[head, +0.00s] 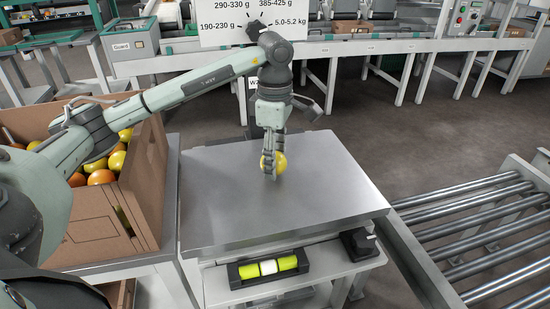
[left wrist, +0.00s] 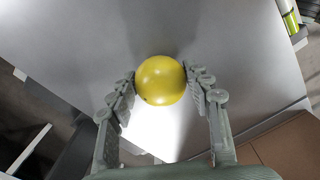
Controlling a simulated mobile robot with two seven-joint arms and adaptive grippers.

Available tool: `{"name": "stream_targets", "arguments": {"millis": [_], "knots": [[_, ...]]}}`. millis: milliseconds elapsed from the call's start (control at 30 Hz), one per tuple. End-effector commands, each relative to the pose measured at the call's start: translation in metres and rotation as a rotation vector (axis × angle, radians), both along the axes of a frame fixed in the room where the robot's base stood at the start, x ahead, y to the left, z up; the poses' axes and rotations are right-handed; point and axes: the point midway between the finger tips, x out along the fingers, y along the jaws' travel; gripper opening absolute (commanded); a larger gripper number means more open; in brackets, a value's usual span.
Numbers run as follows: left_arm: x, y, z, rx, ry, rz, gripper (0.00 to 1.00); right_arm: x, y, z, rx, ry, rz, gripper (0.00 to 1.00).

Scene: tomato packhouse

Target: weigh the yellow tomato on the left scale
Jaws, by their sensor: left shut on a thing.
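My left gripper (head: 272,168) is shut on the yellow tomato (head: 279,162) and points straight down over the middle of a scale's bare metal plate (head: 330,190). The left wrist view shows the round yellow tomato (left wrist: 161,80) between the two finger pads, with the plate (left wrist: 215,30) behind it. The fingertips are close to the plate; I cannot tell whether the tomato touches it. A dial sign with gram ranges (head: 228,28) stands behind the plate, partly cut off by the frame and partly covered by my arm. My right gripper is not in view.
A cardboard box (head: 150,170) of yellow and orange tomatoes stands left of the scale. A roller conveyor (head: 470,215) is at the right. The plate is otherwise clear.

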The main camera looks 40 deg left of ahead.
Motion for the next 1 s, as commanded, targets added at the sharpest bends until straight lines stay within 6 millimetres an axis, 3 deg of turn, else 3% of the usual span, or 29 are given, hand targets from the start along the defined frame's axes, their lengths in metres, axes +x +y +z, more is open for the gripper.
{"name": "stream_targets", "arguments": {"millis": [733, 767, 800, 933, 1000], "knots": [[0.0, 0.0, -0.012, 0.0, 0.0, 0.0, 0.36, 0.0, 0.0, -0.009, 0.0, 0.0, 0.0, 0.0], [0.0, 0.0, -0.012, 0.0, 0.0, 0.0, 0.51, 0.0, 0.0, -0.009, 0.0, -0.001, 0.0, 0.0], [0.0, 0.0, -0.011, 0.0, 0.0, 0.0, 0.56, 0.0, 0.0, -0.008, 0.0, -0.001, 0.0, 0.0], [0.0, 0.0, -0.011, 0.0, 0.0, 0.0, 0.72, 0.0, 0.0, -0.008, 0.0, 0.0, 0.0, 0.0], [0.0, 0.0, -0.011, 0.0, 0.0, 0.0, 0.74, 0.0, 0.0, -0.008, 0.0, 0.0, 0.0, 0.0]]}}
